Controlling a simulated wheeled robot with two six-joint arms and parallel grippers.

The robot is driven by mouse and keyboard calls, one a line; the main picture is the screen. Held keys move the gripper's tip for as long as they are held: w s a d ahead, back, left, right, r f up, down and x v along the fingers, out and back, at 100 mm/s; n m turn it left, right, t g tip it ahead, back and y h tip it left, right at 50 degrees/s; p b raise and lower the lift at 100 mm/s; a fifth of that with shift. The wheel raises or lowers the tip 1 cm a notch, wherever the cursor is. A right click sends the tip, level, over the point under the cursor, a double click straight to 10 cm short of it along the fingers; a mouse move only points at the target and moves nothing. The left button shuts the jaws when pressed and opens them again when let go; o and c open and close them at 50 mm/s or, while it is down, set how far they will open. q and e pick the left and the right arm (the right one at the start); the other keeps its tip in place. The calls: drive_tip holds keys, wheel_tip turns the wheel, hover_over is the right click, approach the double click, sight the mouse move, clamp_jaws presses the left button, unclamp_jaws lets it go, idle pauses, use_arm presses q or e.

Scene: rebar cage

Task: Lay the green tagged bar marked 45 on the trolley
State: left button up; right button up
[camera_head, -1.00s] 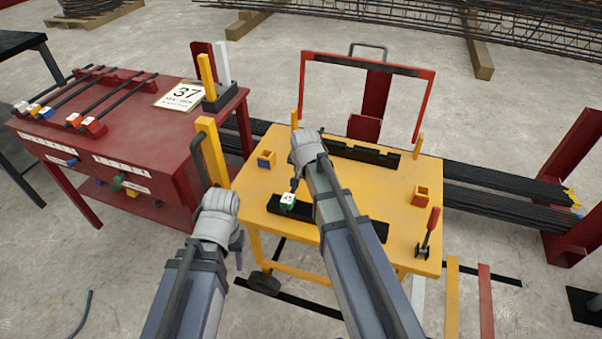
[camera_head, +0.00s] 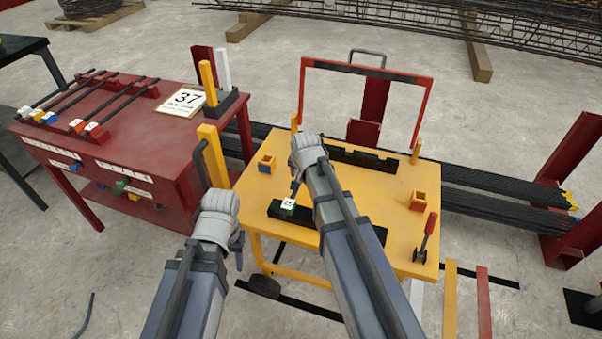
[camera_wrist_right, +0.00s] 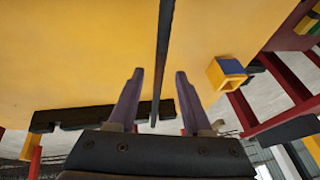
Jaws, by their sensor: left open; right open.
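The yellow trolley (camera_head: 380,212) stands in front of me with a black front block (camera_head: 330,222) and a black notched rear block (camera_head: 365,156). A green tag with a white face (camera_head: 288,205) shows at the front block; its number is too small to read surely. A dark bar runs up from it behind my right arm. In the right wrist view the bar (camera_wrist_right: 163,60) passes between the parted fingers of my right gripper (camera_wrist_right: 157,80), which is open, with gaps on both sides. My left gripper (camera_head: 237,240), partly hidden by its wrist, is open beside the trolley's left front edge.
A red table (camera_head: 130,140) at left bears several tagged bars and a sign marked 37 (camera_head: 184,100). A yellow post (camera_head: 213,155) stands near my left wrist. A red frame (camera_head: 305,85) rises behind.

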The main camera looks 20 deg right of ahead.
drive_tip(key=d+p+v, duration=0.1)
drive_tip(key=p+v, duration=0.7)
drive_tip(key=v, duration=0.2)
drive_tip(key=s+a+f+n+g, duration=0.1)
drive_tip(key=s+a+n+g, duration=0.1)
drive_tip(key=s+a+n, duration=0.3)
drive_tip(key=s+a+f+n+g, duration=0.1)
drive_tip(key=s+a+n+g, duration=0.2)
drive_tip(key=s, duration=1.1)
drive_tip(key=a+n, duration=0.3)
drive_tip(key=a, duration=0.2)
drive_tip(key=shift+a, duration=0.25)
wheel_tip(320, 180, up, 10)
drive_tip(key=p, duration=1)
